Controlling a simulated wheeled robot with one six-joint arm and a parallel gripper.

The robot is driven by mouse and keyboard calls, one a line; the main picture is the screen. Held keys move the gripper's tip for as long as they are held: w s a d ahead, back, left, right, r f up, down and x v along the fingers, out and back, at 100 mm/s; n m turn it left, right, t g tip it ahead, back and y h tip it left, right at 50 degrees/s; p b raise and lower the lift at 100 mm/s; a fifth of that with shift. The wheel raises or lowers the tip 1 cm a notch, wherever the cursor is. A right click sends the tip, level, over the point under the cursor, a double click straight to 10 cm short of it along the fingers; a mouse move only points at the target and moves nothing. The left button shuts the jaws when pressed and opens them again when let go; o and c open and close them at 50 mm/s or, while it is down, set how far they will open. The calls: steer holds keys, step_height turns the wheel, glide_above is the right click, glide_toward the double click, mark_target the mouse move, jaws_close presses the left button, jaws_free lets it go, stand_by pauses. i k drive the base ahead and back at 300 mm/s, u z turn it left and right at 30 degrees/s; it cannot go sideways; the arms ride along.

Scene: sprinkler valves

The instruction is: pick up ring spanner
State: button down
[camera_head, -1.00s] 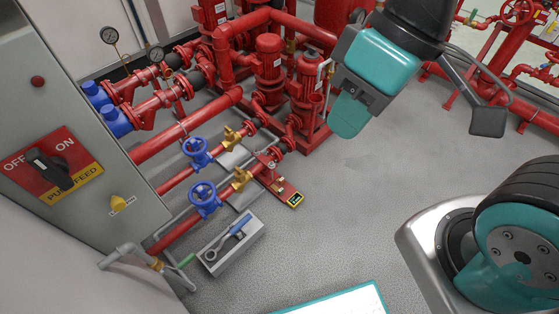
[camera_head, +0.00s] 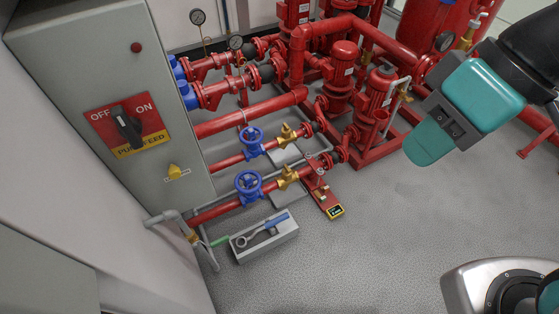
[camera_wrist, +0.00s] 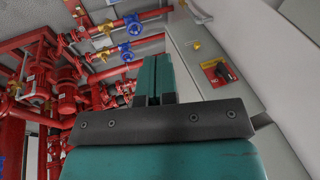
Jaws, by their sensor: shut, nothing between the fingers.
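The ring spanner (camera_head: 257,235) lies in a small grey open box (camera_head: 265,250) on the floor, below the blue valve wheels. Its ring end is at the left and a blue grip is at the right. My gripper (camera_head: 429,145) is up at the right in the head view, well apart from the box. In the wrist view my gripper (camera_wrist: 154,78) shows its two teal fingers shut together with nothing between them. The spanner cannot be made out in the wrist view.
Red pipes with blue valve wheels (camera_head: 249,184) and brass valves run just behind the box. A grey pump-feed cabinet (camera_head: 100,80) stands at the left. A red pump (camera_head: 376,100) stands between cabinet and arm. The grey floor (camera_head: 370,240) right of the box is clear.

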mark_target(274, 222)
steer(key=k, duration=0.6)
steer(key=z, duration=0.35)
steer(key=i, duration=1.35)
steer(key=u, duration=0.8)
